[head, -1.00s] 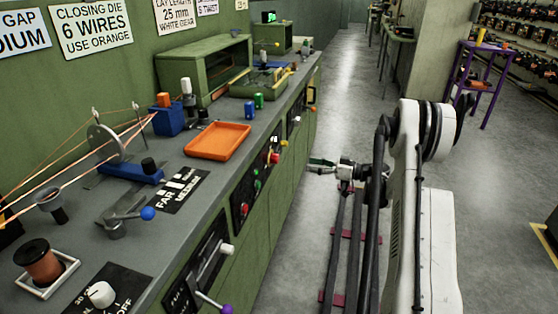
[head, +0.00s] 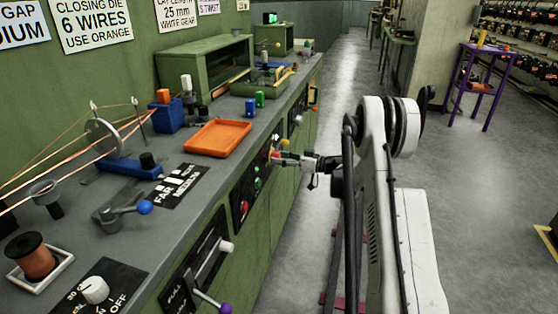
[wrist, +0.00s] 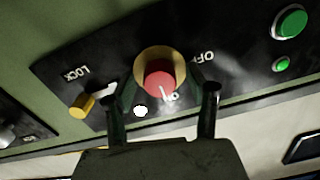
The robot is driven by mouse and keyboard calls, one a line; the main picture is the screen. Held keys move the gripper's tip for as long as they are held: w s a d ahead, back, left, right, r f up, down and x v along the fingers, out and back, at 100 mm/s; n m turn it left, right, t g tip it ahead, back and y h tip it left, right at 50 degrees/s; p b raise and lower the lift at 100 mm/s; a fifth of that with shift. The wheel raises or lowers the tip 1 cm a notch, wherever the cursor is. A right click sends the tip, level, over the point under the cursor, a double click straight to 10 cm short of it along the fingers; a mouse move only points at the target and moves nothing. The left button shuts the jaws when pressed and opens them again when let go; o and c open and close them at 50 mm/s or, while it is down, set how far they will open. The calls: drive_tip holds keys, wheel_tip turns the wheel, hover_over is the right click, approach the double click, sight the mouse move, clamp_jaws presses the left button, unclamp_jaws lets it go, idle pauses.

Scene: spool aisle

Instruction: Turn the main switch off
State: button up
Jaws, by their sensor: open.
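The main switch (wrist: 158,80) is a red rotary knob in a yellow ring on a black plate. The wrist view shows it between my fingers, with the words LOCK, OFF and ON around it. A white mark shows on the red knob, near the ON label. A yellow lever or tab (wrist: 82,106) sits by LOCK. My gripper (wrist: 162,93) is open, one finger on each side of the knob; I cannot tell whether they touch it. In the head view my gripper (head: 284,159) is at the bench front, partly hiding the switch.
A green button (wrist: 290,22) and a smaller green one (wrist: 281,64) are to the right on the panel. A lever with a purple knob (head: 226,308) juts from the bench front nearer me. An orange tray (head: 218,138) is on the bench. The aisle floor is clear.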

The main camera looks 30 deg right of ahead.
drive_tip(key=shift+c, duration=0.6)
drive_tip(key=c, duration=1)
drive_tip(key=shift+n, duration=0.4)
drive_tip(key=n+b, duration=0.1)
drive_tip(key=n, duration=0.2)
drive_tip(key=shift+n, duration=0.3)
drive_tip(key=n+b, duration=0.1)
drive_tip(key=n, duration=0.3)
drive_tip(key=shift+n, duration=0.3)
drive_tip(key=n, duration=0.4)
drive_tip(key=shift+n, duration=0.3)
drive_tip(key=shift+w+n+b, duration=0.1)
drive_tip(key=shift+n+b, duration=0.3)
drive_tip(key=shift+n, duration=1.8)
